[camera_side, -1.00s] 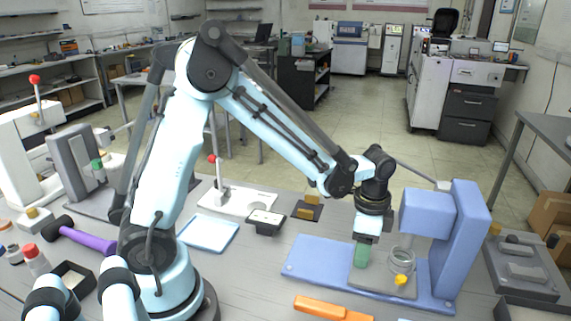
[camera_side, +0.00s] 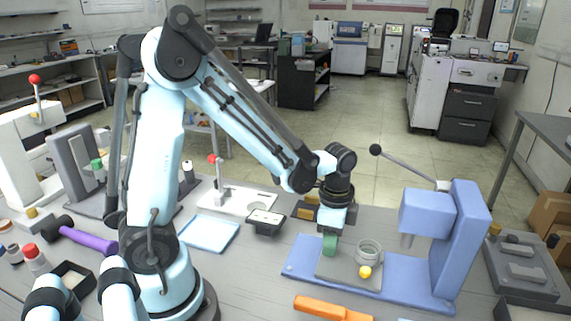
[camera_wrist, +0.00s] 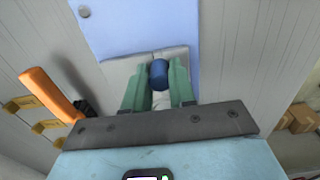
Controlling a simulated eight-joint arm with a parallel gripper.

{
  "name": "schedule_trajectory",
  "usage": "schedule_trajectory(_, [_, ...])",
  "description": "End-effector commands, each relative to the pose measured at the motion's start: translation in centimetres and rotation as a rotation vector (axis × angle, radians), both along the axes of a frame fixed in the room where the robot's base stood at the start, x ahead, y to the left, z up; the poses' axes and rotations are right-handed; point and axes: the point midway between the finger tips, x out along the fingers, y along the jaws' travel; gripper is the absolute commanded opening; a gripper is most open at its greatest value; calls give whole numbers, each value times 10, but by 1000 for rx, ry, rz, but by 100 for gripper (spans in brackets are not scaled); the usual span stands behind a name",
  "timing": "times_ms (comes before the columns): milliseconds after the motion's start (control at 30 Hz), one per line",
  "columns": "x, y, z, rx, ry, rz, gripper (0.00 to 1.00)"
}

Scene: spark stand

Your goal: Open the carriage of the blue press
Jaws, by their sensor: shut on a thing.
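The blue press (camera_side: 467,240) stands at the right of the table, its head (camera_side: 427,214) over a long blue base (camera_side: 297,263). Its grey carriage plate (camera_side: 340,283) lies on the base, to the left of the head. A clear ring-shaped cup (camera_side: 369,247) and a yellow knob (camera_side: 365,272) sit on the carriage, clear of the head. My gripper (camera_side: 330,244) is at the left part of the carriage, green fingers down. In the wrist view the fingers (camera_wrist: 158,85) are shut on a blue cylindrical handle (camera_wrist: 159,73) over the grey plate. The handle is hidden in the side view.
The press lever (camera_side: 405,167) with a black ball reaches out to the upper left of the head. An orange-handled tool (camera_side: 330,308) lies in front of the base. A black scale-like box (camera_side: 265,222) and a light blue tray (camera_side: 209,233) stand to the left.

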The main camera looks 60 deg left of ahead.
Motion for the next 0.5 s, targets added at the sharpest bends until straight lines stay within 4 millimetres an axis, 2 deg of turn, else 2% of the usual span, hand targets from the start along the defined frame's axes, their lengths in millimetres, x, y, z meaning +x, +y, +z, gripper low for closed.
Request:
schedule_trajectory(33, [-11, 13, 1, 2, -2, 10, 0])
schedule_trajectory(200, [-36, 39, 1, 3, -3, 7, 0])
schedule_trajectory(333, [-45, 48, 1, 4, -4, 4, 0])
schedule_trajectory(500, [-47, 49, 1, 4, -3, 1, 0])
